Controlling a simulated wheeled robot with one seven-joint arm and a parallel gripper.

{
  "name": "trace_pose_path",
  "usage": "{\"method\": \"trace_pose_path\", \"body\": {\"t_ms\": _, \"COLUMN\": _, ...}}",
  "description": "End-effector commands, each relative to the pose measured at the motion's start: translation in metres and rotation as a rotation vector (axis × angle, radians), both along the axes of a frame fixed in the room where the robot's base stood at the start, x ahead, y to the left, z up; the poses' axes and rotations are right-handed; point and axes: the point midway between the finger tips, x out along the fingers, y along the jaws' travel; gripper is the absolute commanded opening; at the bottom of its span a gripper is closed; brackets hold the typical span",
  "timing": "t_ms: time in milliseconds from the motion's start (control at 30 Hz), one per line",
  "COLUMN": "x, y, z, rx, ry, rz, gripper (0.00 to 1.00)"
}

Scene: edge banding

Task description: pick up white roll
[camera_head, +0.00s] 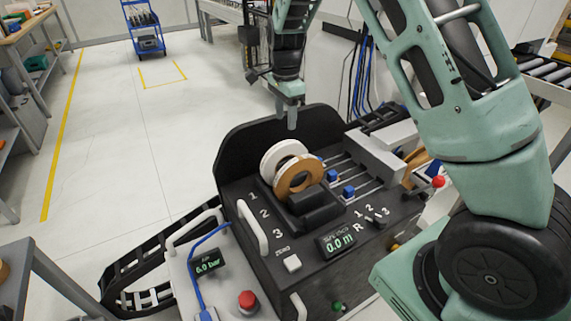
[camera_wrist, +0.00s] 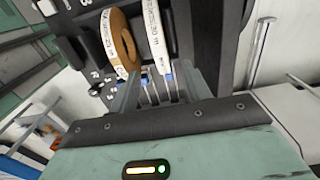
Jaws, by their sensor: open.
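The white roll (camera_head: 277,152) stands upright on the black banding machine, just behind a brown roll (camera_head: 299,174). In the wrist view the white roll (camera_wrist: 160,37) is seen nearly edge-on, beyond the fingertips, with the brown roll (camera_wrist: 123,45) to its left. My gripper (camera_head: 290,118) hangs above and slightly behind the rolls in the head view, pointing down. In the wrist view my gripper (camera_wrist: 153,85) has its fingers apart, with nothing held between them. The lower part of the white roll is hidden by the brown roll in the head view.
The black machine (camera_head: 237,150) has a raised back wall behind the rolls. Blue-tipped guides (camera_head: 348,190) and a grey block (camera_head: 374,152) lie to the right. A white handle (camera_head: 252,226) and a red button (camera_head: 248,299) are at the front left. The floor at left is open.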

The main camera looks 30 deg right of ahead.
Motion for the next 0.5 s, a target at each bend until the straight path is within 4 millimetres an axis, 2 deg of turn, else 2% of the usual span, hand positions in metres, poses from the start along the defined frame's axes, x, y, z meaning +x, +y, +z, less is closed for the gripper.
{"method": "trace_pose_path", "body": {"t_ms": 300, "x": -0.001, "y": 0.000, "z": -0.065, "rx": 0.000, "ry": 0.004, "rz": 0.002, "gripper": 0.48}}
{"method": "trace_pose_path", "body": {"t_ms": 500, "x": -0.001, "y": 0.001, "z": -0.087, "rx": 0.000, "ry": 0.001, "rz": 0.005, "gripper": 0.48}}
